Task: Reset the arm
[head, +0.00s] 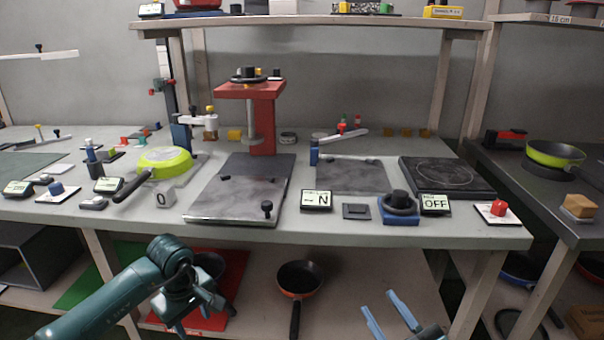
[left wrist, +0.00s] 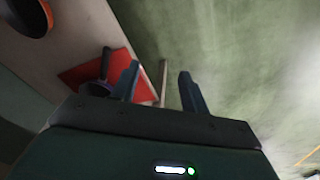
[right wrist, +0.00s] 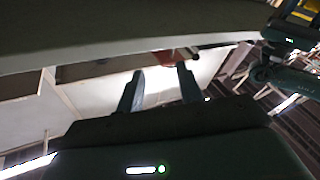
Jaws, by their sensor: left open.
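My left arm comes in from the lower left of the head view, with its wrist in front of the lower shelf. In the left wrist view my left gripper (left wrist: 158,70) is open, with nothing between its two blue fingers. My right gripper (head: 378,300) shows at the bottom of the head view, below the table's front edge. Its fingers are apart and empty, as the right wrist view also shows (right wrist: 160,70). Neither gripper visibly holds or touches an object.
The grey worktop (head: 300,236) stands above both grippers. On it are a green pan (head: 165,161), a red press (head: 262,110) and a hob (head: 446,175). Below, a dark pan (head: 300,275) lies on the lower shelf, right of a red mat (head: 236,268).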

